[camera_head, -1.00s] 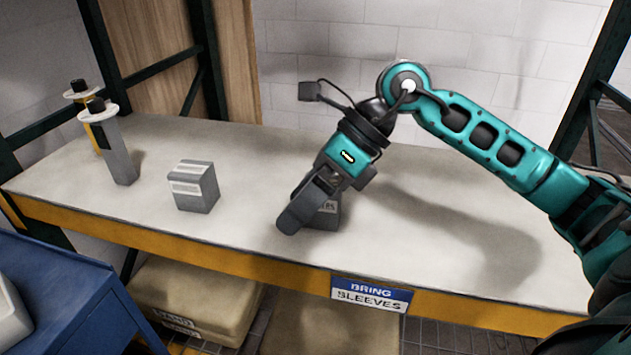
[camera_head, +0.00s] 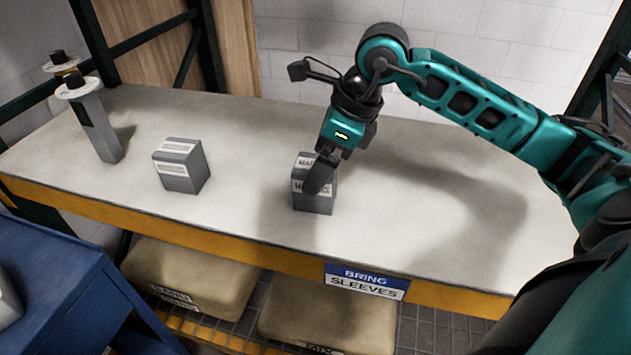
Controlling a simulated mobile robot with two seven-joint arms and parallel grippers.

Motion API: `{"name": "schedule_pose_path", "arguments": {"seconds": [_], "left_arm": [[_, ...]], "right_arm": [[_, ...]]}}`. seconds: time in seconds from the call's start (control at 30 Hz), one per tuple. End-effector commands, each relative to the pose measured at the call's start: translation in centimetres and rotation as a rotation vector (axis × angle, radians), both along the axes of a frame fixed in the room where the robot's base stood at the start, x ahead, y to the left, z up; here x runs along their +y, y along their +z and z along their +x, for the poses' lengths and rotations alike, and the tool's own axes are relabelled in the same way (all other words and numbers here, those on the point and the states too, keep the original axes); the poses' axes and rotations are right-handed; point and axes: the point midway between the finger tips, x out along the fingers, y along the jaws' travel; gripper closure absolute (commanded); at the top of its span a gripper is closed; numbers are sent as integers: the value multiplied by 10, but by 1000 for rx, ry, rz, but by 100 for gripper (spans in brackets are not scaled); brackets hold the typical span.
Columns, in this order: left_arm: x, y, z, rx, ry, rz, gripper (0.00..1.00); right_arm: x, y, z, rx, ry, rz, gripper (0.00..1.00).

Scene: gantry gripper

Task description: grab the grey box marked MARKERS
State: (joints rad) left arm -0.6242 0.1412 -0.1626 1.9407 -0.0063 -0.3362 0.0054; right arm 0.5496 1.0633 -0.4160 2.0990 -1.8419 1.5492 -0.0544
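A grey box (camera_head: 313,203) with white labels on its top and front stands upright on the white table; the label letters "MA" show, the rest is covered. My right gripper (camera_head: 322,176) reaches down over it from behind and the right. One dark finger crosses the front label and looks very close to or touching the box. The other finger is hidden, so I cannot tell whether the gripper is open or shut on the box. My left gripper is not in view.
Another grey box (camera_head: 182,167) with white labels stands to the left; its print is unreadable. Grey posts with white collars (camera_head: 97,118) stand at the far left. A blue cabinet (camera_head: 60,285) is at the lower left. A "BRING SLEEVES" sign (camera_head: 366,282) hangs on the table's front edge.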

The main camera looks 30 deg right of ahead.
Motion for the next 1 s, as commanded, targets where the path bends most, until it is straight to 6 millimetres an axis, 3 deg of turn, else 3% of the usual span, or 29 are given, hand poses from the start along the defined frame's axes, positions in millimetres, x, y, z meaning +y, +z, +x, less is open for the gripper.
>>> {"name": "schedule_pose_path", "arguments": {"seconds": [0.33,0.67,1.0], "left_arm": [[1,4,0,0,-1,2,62],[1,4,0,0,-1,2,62],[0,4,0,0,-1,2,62]], "right_arm": [[11,-43,9,2,0,4,6],[12,-50,11,0,1,1,6],[12,-50,11,0,0,1,39]]}}
